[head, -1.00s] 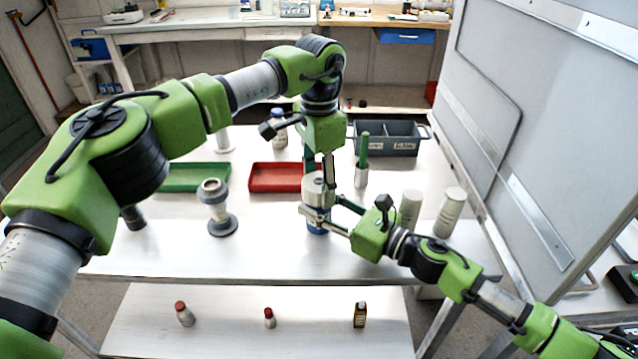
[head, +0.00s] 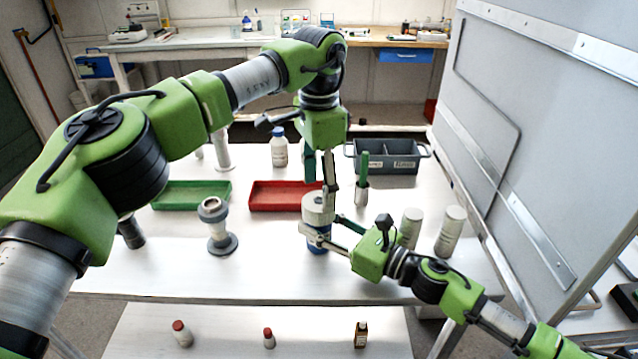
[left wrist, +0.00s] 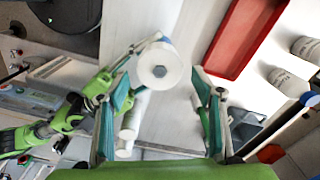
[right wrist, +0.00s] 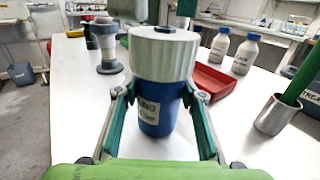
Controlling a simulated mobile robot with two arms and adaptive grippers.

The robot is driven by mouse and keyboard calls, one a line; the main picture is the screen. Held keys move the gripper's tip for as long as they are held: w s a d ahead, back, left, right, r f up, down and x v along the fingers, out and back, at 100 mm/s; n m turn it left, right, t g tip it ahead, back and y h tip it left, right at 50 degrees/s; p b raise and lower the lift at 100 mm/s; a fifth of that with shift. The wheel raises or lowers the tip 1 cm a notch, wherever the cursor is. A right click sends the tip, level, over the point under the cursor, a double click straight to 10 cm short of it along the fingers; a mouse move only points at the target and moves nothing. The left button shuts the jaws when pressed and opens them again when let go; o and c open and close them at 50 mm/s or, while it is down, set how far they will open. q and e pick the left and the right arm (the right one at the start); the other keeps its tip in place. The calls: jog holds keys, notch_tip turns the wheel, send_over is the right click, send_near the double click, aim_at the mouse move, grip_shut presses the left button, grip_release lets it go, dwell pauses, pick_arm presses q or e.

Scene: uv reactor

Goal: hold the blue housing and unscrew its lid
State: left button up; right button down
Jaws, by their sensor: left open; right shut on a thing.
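The blue housing (head: 316,247) stands upright on the bench with its pale grey round lid (head: 318,208) on top. In the right wrist view, the labelled blue body (right wrist: 158,112) sits directly under the wide lid (right wrist: 163,55), with no clear gap. My right gripper (head: 322,238) is shut around the housing from the right, below the lid. My left gripper (head: 321,188) points down over the lid with its fingers open. In the left wrist view, the lid (left wrist: 160,64) with a dark hex centre lies between and beyond the fingers.
A red tray (head: 285,204), a grey divided bin (head: 388,162) and a cup with a green handle (head: 362,190) stand behind. A grey flanged part (head: 217,225) stands left. Two pale cylinders (head: 450,230) stand right, near a large upright panel (head: 560,130).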

aim_at(319, 201)
pick_arm(q)
jog(key=m, duration=0.6)
jog(key=shift+r+m, duration=0.25)
jog(key=shift+m, duration=0.05)
jog(key=m, duration=0.7)
jog(key=shift+r, duration=0.25)
jog(key=m, duration=0.3)
jog(key=shift+r+m, duration=0.15)
jog(key=shift+m, duration=0.25)
jog(key=m, duration=0.3)
jog(key=shift+r+m, duration=0.1)
jog(key=shift+m, duration=0.3)
jog(key=m, duration=0.7)
jog(key=shift+r, duration=0.25)
jog(key=m, duration=0.5)
jog(key=shift+r+m, duration=0.2)
jog(key=shift+m, duration=0.1)
jog(key=m, duration=0.5)
jog(key=shift+r, duration=0.2)
jog(key=m, duration=0.5)
jog(key=shift+r+m, duration=0.15)
jog(key=shift+m, duration=0.25)
jog(key=m, duration=0.4)
jog(key=shift+r, duration=0.15)
jog(key=shift+f+m, duration=0.4)
jog(key=shift+f, duration=3.6)
